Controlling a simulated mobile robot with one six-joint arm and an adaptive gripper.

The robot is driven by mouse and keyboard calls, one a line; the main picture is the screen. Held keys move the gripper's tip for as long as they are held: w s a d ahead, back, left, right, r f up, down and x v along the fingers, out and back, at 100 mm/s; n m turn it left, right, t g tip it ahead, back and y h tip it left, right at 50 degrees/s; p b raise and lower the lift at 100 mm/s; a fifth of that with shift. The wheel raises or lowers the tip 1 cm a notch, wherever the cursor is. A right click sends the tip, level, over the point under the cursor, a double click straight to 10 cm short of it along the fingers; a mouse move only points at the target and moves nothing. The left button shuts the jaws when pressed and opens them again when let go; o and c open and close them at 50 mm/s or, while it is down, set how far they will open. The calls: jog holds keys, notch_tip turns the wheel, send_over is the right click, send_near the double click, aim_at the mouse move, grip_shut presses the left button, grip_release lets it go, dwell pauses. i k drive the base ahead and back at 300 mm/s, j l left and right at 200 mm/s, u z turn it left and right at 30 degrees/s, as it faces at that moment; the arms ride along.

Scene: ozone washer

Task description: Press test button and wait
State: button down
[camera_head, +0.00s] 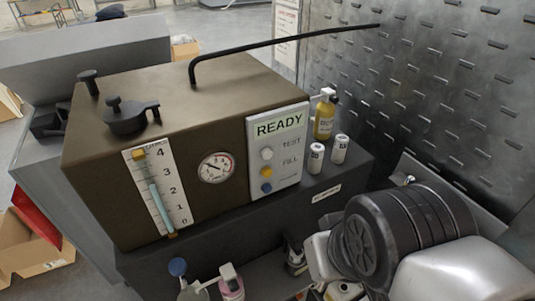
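The brown washer unit (160,110) stands on a dark base. Its light control panel (291,185) has a display (279,126) reading "READY". Below it is a white round button (267,154) beside the label "TEST". A yellow button (266,171) and a blue button (266,187) sit beneath it, near the label "FILL". Part of my arm, black and silver, fills the lower right, apart from the panel in the picture. I cannot make out my gripper's fingers. Nothing covers the buttons.
A dial gauge (216,168) and a level scale (158,191) are left of the panel. A yellow bottle (325,117) and two small white vials (315,158) (340,149) stand right of it. Several bottles stand below. A slotted metal wall (430,85) bounds the right.

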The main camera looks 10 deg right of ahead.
aim_at(266, 153)
jog(key=k+j+z, duration=0.1)
jog(key=j+z, duration=0.3)
jog(key=k+j+z, duration=0.1)
jog(key=z, duration=0.3)
jog(key=k+j+z, duration=0.15)
jog(key=j+z, duration=0.25)
jog(key=l, duration=0.1)
